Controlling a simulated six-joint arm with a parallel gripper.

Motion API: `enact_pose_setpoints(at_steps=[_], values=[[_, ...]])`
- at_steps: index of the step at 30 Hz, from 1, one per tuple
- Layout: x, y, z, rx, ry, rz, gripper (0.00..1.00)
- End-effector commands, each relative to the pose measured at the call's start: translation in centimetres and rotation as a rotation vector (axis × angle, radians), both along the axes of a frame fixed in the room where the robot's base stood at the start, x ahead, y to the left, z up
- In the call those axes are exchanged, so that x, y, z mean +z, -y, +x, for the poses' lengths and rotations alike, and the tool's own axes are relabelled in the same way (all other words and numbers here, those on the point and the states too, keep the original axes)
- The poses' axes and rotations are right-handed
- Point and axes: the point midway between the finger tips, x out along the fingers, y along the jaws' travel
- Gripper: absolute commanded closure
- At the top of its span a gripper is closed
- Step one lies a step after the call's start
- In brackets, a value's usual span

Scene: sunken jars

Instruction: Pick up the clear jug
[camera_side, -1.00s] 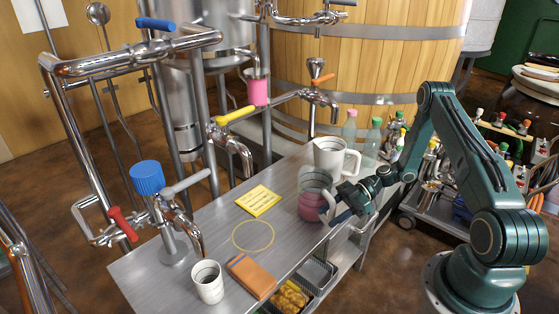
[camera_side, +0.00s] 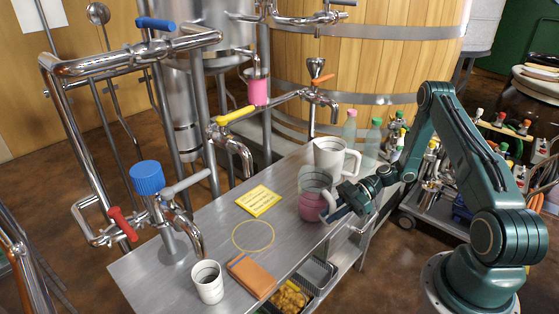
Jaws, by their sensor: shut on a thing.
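The clear jug (camera_side: 313,203) stands upright on the metal table, with pink liquid in its lower part. Its handle side faces my arm on the right. My gripper (camera_side: 335,208) is at the jug's right side and is shut on it, at about the height of the liquid. The fingertips are small in this view, and the exact grip on the handle is hard to make out.
A white jug (camera_side: 330,157) stands just behind the clear jug. Clear bottles (camera_side: 373,137) stand behind it. Taps rise along the left.

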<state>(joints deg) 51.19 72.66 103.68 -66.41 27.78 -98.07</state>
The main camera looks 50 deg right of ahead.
Motion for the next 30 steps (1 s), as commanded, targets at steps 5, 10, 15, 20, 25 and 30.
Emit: enact_pose_setpoints(at_steps=[5, 10, 15, 20, 25, 30], values=[[0.4, 0.0, 0.0, 0.001, 0.005, 0.000, 1.00], [0.9, 0.0, 0.1, 0.001, 0.005, 0.000, 1.00], [1.6, 0.0, 0.1, 0.001, 0.005, 0.000, 1.00], [2.6, 0.0, 0.1, 0.000, 0.005, -0.001, 1.00], [3.9, 0.0, 0.1, 0.000, 0.006, -0.001, 1.00], [5.4, 0.0, 0.1, 0.001, 0.005, -0.001, 1.00]])
